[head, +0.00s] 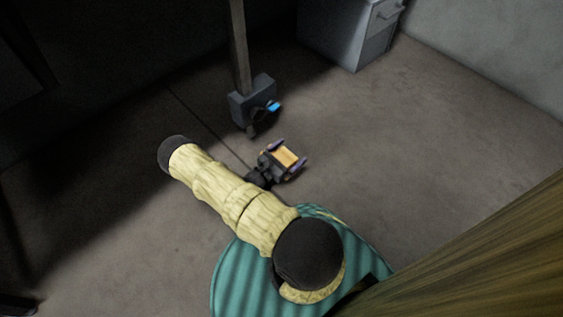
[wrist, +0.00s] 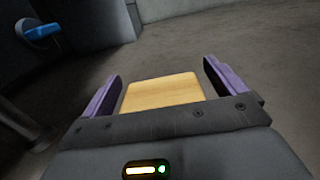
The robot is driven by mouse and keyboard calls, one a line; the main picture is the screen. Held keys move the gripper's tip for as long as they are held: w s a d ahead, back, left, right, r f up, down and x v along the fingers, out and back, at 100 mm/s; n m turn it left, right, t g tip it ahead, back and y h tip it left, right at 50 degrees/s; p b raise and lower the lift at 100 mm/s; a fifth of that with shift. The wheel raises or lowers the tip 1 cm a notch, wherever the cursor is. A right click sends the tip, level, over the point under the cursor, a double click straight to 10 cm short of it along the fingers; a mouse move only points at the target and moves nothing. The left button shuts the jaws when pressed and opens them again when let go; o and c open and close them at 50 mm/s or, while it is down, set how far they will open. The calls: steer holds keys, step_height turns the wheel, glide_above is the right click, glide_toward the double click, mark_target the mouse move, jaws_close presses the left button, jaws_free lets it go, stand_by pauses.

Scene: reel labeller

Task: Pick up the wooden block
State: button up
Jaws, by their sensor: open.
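The wooden block (wrist: 163,91) is light tan with a flat top. In the wrist view it lies between the two purple fingers of my gripper (wrist: 160,88), with a small gap on either side. In the head view the block (head: 286,157) shows between the fingers of my gripper (head: 287,156), near the middle of the picture. My gripper is open around the block. The near end of the block is hidden by the gripper's dark body in the wrist view, and I cannot tell what it rests on.
A post with a dark box-like base (head: 252,100) and a blue part (head: 273,107) stands just beyond my gripper. The blue part also shows in the wrist view (wrist: 42,32). A grey cabinet (head: 345,38) stands at the back. The floor to the right is clear.

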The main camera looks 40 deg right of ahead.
steer(key=c, duration=1.5)
steer(key=shift+c, duration=0.2)
step_height(320, 180, up, 10)
steer(key=p, duration=0.7)
